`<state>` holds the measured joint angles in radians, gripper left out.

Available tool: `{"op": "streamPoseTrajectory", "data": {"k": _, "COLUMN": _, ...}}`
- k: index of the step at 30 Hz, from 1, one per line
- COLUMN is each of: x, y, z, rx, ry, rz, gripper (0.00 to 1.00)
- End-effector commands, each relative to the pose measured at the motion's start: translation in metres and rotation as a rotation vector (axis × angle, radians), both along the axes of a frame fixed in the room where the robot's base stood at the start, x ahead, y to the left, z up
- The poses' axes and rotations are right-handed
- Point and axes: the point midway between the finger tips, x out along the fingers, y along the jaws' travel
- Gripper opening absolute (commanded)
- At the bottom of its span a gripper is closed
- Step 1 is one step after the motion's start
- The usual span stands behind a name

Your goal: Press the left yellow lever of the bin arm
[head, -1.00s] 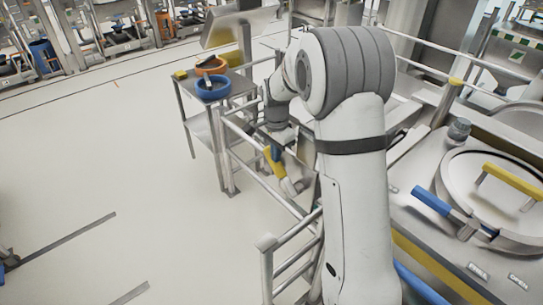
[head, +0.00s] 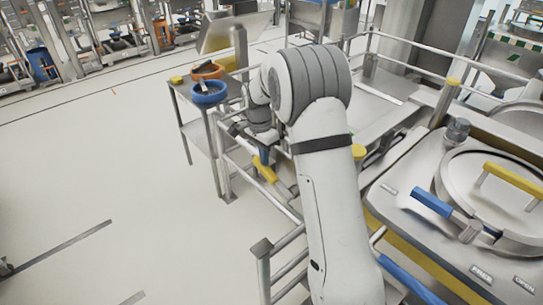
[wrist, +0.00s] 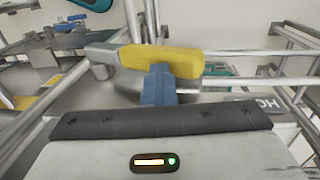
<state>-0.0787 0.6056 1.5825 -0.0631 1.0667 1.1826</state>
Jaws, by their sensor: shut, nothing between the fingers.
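The left yellow lever (head: 264,169) is a yellow grip on a grey bar, beside the metal rails left of my arm. In the wrist view the yellow grip (wrist: 165,62) lies across the upper middle, with its grey end to the left. My gripper (head: 266,156) points down with shut blue fingers just above the lever. In the wrist view my gripper (wrist: 158,78) overlaps the lower edge of the yellow grip; whether it touches or presses it, I cannot tell. A second yellow part (head: 358,152) shows right of my arm, mostly hidden below.
Metal rails (head: 286,240) run close by. A round-lidded vessel (head: 470,165) with a blue handle (head: 431,203) stands right.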

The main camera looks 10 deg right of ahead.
Motion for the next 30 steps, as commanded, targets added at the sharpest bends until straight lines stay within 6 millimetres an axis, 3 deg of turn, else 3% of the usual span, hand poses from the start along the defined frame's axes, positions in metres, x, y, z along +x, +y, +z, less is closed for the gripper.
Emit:
{"op": "streamPoseTrajectory", "data": {"k": 1, "x": -0.001, "y": 0.005, "z": -0.011, "rx": 0.006, "ry": 0.007, "rz": 0.003, "gripper": 0.0}}
{"op": "streamPoseTrajectory", "data": {"k": 14, "x": -0.003, "y": 0.009, "z": -0.009, "rx": 0.006, "ry": 0.009, "rz": 0.009, "gripper": 0.0}}
{"op": "streamPoseTrajectory", "data": {"k": 17, "x": -0.006, "y": 0.007, "z": 0.002, "rx": 0.007, "ry": 0.006, "rz": 0.009, "gripper": 0.0}}
{"op": "streamPoseTrajectory", "data": {"k": 23, "x": -0.015, "y": -0.004, "z": 0.048, "rx": 0.007, "ry": -0.009, "rz": 0.006, "gripper": 0.0}}
{"op": "streamPoseTrajectory", "data": {"k": 24, "x": -0.005, "y": 0.001, "z": 0.045, "rx": 0.007, "ry": -0.011, "rz": 0.009, "gripper": 0.0}}
{"op": "streamPoseTrajectory", "data": {"k": 30, "x": 0.023, "y": 0.016, "z": 0.075, "rx": 0.006, "ry": -0.011, "rz": 0.008, "gripper": 0.0}}
